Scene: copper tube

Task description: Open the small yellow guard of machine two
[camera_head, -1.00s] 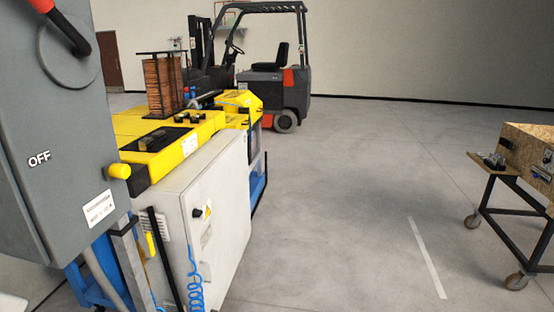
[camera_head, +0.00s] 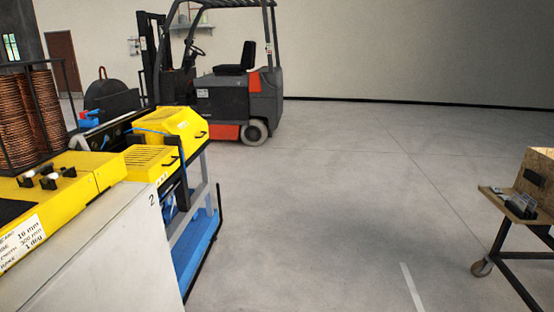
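A machine with a "2" on the corner of its light grey cabinet (camera_head: 110,240) stands at the left. Its top carries two yellow covers at the far end. The smaller, low yellow guard (camera_head: 150,158) has dark slots and a black handle at its right side, and looks closed. Behind it is a larger, sloped yellow cover (camera_head: 178,124), also with a black handle. Neither of my grippers is in view, and nothing touches the guards.
A blue-shelved frame (camera_head: 203,240) juts right below the guards. A forklift (camera_head: 235,95) is behind. A wheeled cart (camera_head: 510,230) stands at the right. The floor between is clear.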

